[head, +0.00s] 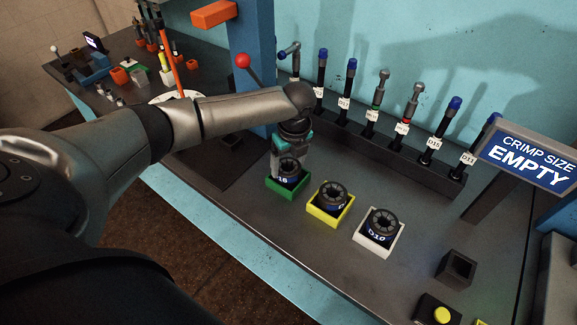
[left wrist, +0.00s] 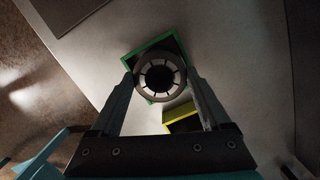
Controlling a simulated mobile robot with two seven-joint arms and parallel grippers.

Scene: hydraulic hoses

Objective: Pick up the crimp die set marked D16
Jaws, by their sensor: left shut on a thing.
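The dark, ring-shaped die set (head: 289,169) has a blue label partly hidden, on which I read "16". It is at the green tray (head: 287,190) on the bench. My left gripper (head: 290,158) points down over that tray and is shut on this die set. In the left wrist view the die set (left wrist: 160,76) sits between the two fingers, with the green tray (left wrist: 133,61) behind it. I cannot tell whether it still touches the tray. My right gripper is not in view.
A yellow tray (head: 318,209) and a white tray (head: 367,239), its die marked D10, stand close by to the right. Tagged hose fittings stand in a rack (head: 425,168) behind. A blue post (head: 251,70) is behind my arm. A sign (head: 527,160) reads "CRIMP SIZE EMPTY".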

